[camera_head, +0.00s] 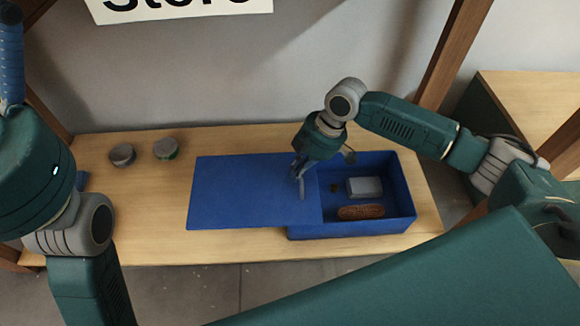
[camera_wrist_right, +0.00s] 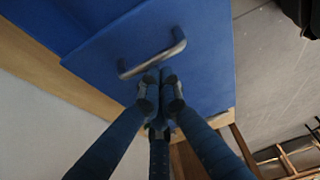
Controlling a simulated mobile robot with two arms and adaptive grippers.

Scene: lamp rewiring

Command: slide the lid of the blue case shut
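The blue case (camera_head: 350,231) sits on a wooden tabletop, its right part open. Its flat blue lid (camera_head: 240,190) is slid far to the left, overhanging the case's left side. A silver bar handle (camera_head: 301,188) stands near the lid's right edge; it also shows in the right wrist view (camera_wrist_right: 152,58). My right gripper (camera_head: 298,170) is at the handle. In the right wrist view its fingertips (camera_wrist_right: 160,76) are drawn together beside the bar, with nothing seen between them. Of my left gripper, only a blue ribbed finger (camera_head: 11,50) shows at the upper left.
Inside the case lie a grey box (camera_head: 364,187), a brown oblong item (camera_head: 361,212) and a small brown piece (camera_head: 334,188). Two round grey items (camera_head: 122,155) (camera_head: 166,149) stand at the table's back left. Wooden posts (camera_head: 452,55) rise behind.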

